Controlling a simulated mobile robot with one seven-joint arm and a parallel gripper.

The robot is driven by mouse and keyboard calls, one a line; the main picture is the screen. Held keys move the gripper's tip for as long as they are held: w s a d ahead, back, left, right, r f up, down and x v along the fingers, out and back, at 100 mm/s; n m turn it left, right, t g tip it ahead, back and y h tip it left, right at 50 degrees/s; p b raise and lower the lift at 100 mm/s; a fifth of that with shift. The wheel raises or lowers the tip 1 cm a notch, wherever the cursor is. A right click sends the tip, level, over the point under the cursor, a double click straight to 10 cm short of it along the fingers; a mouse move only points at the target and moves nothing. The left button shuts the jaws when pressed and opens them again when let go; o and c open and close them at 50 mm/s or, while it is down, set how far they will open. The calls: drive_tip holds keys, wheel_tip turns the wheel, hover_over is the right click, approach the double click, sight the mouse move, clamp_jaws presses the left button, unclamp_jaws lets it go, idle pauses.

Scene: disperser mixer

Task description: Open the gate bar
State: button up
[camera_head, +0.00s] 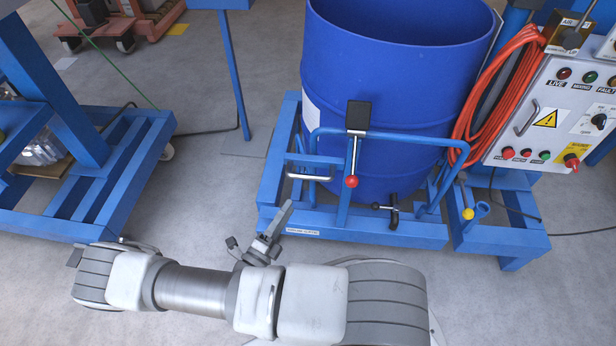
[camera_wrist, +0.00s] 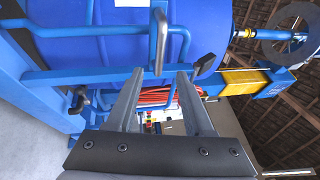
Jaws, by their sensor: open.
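The gate bar (camera_head: 385,136) is a blue tube frame across the front of a blue drum (camera_head: 395,75), and it appears closed. A grey U-shaped handle (camera_head: 310,177) sits at its left, below the top tube. In the wrist view a grey handle (camera_wrist: 158,40) stands ahead of my fingertips, near the middle between them. A black block with a red-ball lever (camera_head: 352,181) hangs at the top tube. My gripper (camera_head: 287,207) is open and empty, just below and left of the handle. In the wrist view its fingers (camera_wrist: 160,75) are spread, with no visible contact.
An orange hose (camera_head: 495,90) hangs beside a control panel (camera_head: 560,120). A blue trolley (camera_head: 80,225) stands left, with clear floor (camera_head: 215,190) between.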

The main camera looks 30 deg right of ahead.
sight(308, 175)
drive_tip(key=b+x, duration=0.1)
drive_tip(key=x, duration=1.1)
drive_tip(key=shift+d, duration=0.1)
clamp_jaws()
idle(1.0)
